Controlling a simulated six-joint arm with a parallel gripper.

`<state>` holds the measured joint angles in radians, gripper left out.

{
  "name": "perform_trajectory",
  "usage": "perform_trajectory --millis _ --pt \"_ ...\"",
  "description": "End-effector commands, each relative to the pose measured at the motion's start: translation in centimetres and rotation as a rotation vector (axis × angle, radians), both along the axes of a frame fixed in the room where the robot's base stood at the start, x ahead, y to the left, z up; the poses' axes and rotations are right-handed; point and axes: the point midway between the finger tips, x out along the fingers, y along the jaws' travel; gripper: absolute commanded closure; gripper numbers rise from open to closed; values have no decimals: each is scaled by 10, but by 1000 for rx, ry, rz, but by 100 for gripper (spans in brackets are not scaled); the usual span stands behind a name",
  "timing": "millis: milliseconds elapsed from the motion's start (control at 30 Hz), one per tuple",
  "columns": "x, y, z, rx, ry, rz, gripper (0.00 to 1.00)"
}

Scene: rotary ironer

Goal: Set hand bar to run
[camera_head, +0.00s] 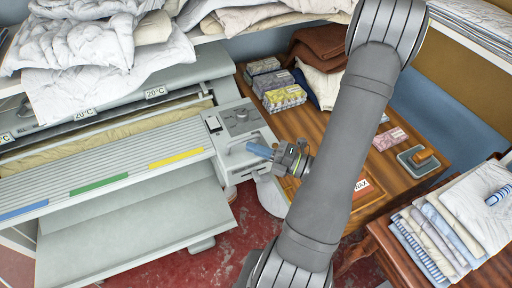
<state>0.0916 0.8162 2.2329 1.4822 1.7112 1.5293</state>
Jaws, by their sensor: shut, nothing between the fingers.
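The rotary ironer (110,165) fills the left side, with a control box (242,125) at its right end. The control box has a dark knob on top and a small switch at its left corner. A blue piece (259,150) sticks out at the right face of the box, beside a pale grey bracket; I cannot tell for sure whether it is the hand bar's grip. My gripper (277,155) comes in from the right, shut and empty, its tip at or very near the blue piece. Contact and the hand bar's setting cannot be made out.
A wooden table (375,185) behind my arm holds boxes, folded cloths and a stamp pad (418,158). Folded laundry (450,220) lies on a stand at right. Red floor (240,235) shows below.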

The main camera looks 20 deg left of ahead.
Motion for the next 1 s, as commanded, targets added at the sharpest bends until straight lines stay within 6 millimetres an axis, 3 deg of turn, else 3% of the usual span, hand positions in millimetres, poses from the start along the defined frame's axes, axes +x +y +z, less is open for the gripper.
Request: perform_trajectory --millis 567,1000 --pt "3 3 2 -15 12 0 100" --pt "16 17 18 -206 198 1 100"
